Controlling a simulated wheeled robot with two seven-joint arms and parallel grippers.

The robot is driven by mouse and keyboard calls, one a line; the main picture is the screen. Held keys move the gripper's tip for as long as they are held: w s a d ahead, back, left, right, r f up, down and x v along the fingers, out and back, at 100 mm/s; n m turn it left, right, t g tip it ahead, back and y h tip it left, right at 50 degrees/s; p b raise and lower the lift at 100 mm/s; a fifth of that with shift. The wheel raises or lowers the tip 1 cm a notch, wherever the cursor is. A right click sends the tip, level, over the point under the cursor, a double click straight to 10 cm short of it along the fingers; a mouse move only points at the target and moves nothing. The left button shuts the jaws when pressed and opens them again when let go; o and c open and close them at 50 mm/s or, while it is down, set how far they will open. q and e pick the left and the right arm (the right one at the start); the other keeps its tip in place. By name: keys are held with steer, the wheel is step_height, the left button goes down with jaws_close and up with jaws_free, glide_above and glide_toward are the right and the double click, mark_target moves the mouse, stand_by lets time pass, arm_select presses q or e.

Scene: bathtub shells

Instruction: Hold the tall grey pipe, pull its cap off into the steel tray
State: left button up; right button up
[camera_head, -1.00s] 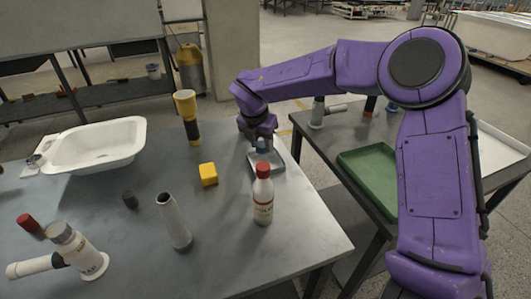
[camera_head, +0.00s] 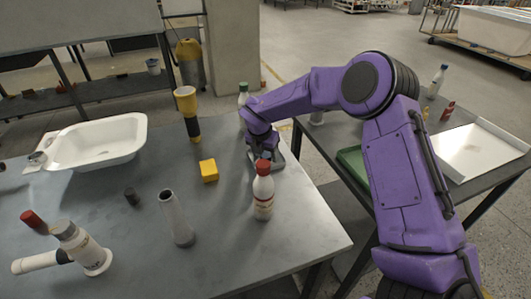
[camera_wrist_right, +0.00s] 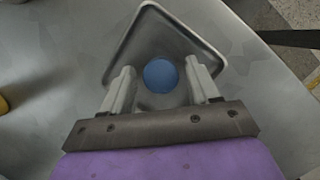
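The tall grey pipe (camera_head: 177,218) stands upright on the table, and its top end looks open, with no cap on it. The steel tray (camera_wrist_right: 133,42) is a shallow grey tray on the table near its right edge; its edge also shows in the head view (camera_head: 289,166). A round blue cap (camera_wrist_right: 160,75) is over the tray floor between the fingers of my right gripper (camera_wrist_right: 160,82). The fingers stand apart with a narrow gap on each side of the cap. In the head view my right gripper (camera_head: 263,150) is low at the tray. My left gripper is not in view.
A white bottle with a red cap (camera_head: 263,192) stands just in front of the tray. A yellow block (camera_head: 208,170), a small dark cylinder (camera_head: 131,196), a yellow-and-black flashlight (camera_head: 189,115), a white basin (camera_head: 97,145) and a white pipe fitting (camera_head: 85,250) share the table.

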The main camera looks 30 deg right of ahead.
steer(key=shift+r, duration=0.55)
steer(key=v, duration=1.1)
steer(key=shift+a+b, duration=0.15)
steer(key=shift+b, duration=0.15)
